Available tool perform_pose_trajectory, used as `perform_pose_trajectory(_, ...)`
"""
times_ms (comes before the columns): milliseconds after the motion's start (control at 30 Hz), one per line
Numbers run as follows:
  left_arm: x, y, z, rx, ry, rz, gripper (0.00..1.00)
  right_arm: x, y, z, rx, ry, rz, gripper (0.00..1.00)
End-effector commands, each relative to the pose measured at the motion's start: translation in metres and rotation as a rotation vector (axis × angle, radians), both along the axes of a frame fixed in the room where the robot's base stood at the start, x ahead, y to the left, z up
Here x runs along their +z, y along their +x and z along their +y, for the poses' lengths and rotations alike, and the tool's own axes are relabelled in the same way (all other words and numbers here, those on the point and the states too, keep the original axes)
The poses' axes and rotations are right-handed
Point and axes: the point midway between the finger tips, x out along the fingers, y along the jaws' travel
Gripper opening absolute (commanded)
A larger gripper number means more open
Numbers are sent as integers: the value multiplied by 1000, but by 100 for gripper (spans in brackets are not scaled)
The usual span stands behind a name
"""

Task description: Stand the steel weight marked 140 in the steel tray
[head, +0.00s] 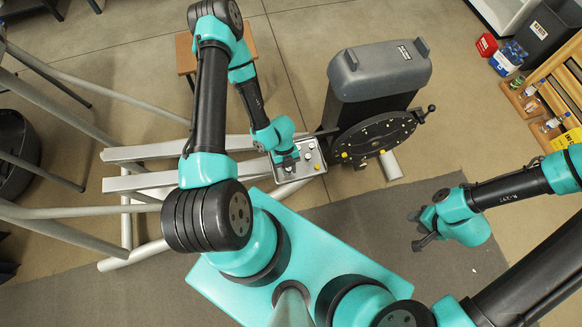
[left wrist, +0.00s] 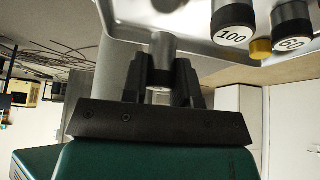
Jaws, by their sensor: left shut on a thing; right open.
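The steel tray (head: 302,174) sits on the machine's frame near the middle of the head view. Its rim (left wrist: 200,38) crosses the top of the left wrist view. My left gripper (head: 287,160) is at the tray's left part, shut on a short steel cylinder with a dark band (left wrist: 161,44). No number on the held cylinder is visible, so I cannot tell whether it is the 140 weight. A weight marked 100 (left wrist: 232,28) and one marked 60 (left wrist: 292,32) are in the tray. My right gripper (head: 424,230) is open and empty over the dark mat.
A yellow piece (left wrist: 261,48) is between the marked weights. The grey machine housing (head: 385,68) and its dark disc (head: 378,138) stand behind and right of the tray. Silver frame rails (head: 150,180) run left. The mat (head: 370,225) around my right gripper is mostly clear.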

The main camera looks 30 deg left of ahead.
Motion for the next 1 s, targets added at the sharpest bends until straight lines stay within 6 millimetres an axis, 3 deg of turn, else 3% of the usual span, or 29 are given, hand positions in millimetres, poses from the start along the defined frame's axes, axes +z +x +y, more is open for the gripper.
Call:
perform_pose_trajectory(167, -19, -2, 3, 12, 0, 0, 0, 0, 0, 0, 1, 0, 0, 43)
perform_pose_trajectory(567, -23, -2, 3, 9, 0, 0, 0, 0, 0, 0, 1, 0, 0, 43)
perform_pose_trajectory(600, -23, -2, 3, 9, 0, -1, 30, 0, 0, 0, 1, 0, 0, 43)
perform_pose_trajectory(833, -23, -2, 3, 9, 0, -1, 52, 0, 0, 0, 1, 0, 0, 43)
perform_pose_trajectory(1000, -23, -2, 3, 9, 0, -1, 52, 0, 0, 0, 1, 0, 0, 43)
